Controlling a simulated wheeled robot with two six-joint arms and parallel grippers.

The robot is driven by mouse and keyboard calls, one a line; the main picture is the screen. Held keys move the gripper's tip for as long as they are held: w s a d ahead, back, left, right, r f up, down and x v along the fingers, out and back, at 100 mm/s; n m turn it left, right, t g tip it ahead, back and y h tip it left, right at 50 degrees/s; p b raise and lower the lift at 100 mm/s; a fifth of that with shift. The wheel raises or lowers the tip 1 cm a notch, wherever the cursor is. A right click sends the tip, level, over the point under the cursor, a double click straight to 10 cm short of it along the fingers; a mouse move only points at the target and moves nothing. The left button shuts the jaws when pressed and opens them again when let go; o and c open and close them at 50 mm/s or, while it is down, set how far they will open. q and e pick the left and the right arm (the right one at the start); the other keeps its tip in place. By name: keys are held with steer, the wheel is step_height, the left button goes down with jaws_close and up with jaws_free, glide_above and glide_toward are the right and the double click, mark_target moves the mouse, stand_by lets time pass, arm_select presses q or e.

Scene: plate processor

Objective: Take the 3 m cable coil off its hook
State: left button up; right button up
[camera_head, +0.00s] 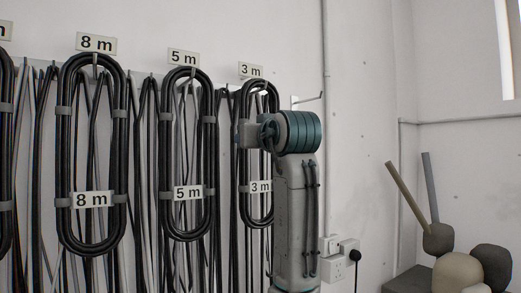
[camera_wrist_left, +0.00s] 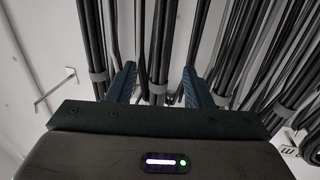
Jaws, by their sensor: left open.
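The 3 m cable coil (camera_head: 244,165) is a long black loop with grey bands. It hangs upright on the wall under a 3 m sign (camera_head: 250,70), with a 3 m tag (camera_head: 260,186) low on it. My arm covers part of its right side in the head view. In the left wrist view my left gripper (camera_wrist_left: 158,86) is open, its two blue fingers apart. A banded black cable strand (camera_wrist_left: 156,45) shows between them; I cannot tell whether it touches them or which coil it belongs to. My right gripper is not in view.
The 5 m coil (camera_head: 164,150) and 8 m coil (camera_head: 64,160) hang to the left, with loose cables between. An empty hook (camera_head: 308,98) sticks out to the right of the 3 m coil. A socket (camera_head: 333,262) with a plug is low on the wall.

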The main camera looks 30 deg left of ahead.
arm_select(q)
steer(key=p+x, duration=0.4)
steer(key=x, duration=0.2)
steer(key=shift+a, duration=0.2)
steer(key=shift+d+r, duration=0.1)
steer(key=c, duration=0.4)
jaws_close()
